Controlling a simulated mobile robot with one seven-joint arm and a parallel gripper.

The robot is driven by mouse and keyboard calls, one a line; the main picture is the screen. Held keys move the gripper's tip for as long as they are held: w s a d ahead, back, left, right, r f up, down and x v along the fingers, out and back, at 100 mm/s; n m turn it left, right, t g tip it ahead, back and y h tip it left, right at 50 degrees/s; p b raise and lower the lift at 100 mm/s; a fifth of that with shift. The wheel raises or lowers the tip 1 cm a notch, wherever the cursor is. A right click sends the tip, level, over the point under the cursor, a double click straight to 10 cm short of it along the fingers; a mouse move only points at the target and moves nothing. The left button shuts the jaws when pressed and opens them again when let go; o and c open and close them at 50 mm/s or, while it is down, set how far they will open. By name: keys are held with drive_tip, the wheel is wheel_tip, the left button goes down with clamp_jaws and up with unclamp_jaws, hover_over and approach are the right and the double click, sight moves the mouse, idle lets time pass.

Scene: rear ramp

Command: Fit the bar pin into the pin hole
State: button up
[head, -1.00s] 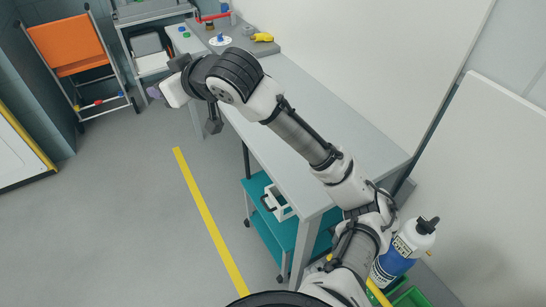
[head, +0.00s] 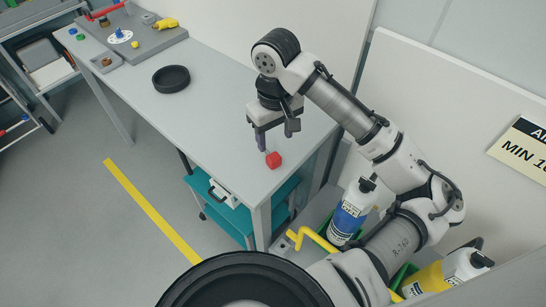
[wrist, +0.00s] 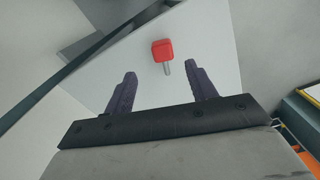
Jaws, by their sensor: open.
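The bar pin has a red block-shaped head (head: 273,160) and lies on the grey table near its front right corner. In the wrist view the red head (wrist: 162,50) shows with a short silver shank (wrist: 167,69) pointing toward my gripper. My gripper (head: 261,142) hangs over the table close beside the pin, pointing down. In the wrist view its two purple fingers (wrist: 163,88) are spread apart and empty, with the pin between their lines but past the tips. I cannot make out the pin hole for certain.
A yellow bent bar (head: 313,238) stands low past the table's front corner, near bottles (head: 349,212). A black round dish (head: 171,79) and a grey board (head: 140,35) with small parts are farther back on the table (head: 215,115). The table's middle is clear.

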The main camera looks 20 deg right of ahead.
sight(273, 156)
drive_tip(key=shift+a+f+p, duration=0.15)
drive_tip(key=shift+f+p, duration=0.35)
drive_tip(key=shift+f, duration=1.45)
drive_tip(key=shift+a+f+p, duration=0.1)
drive_tip(key=shift+f+p, duration=0.35)
drive_tip(key=shift+f, duration=1.5)
drive_tip(key=c, duration=1.2)
drive_tip(key=shift+o, duration=0.2)
drive_tip(key=shift+r, duration=0.2)
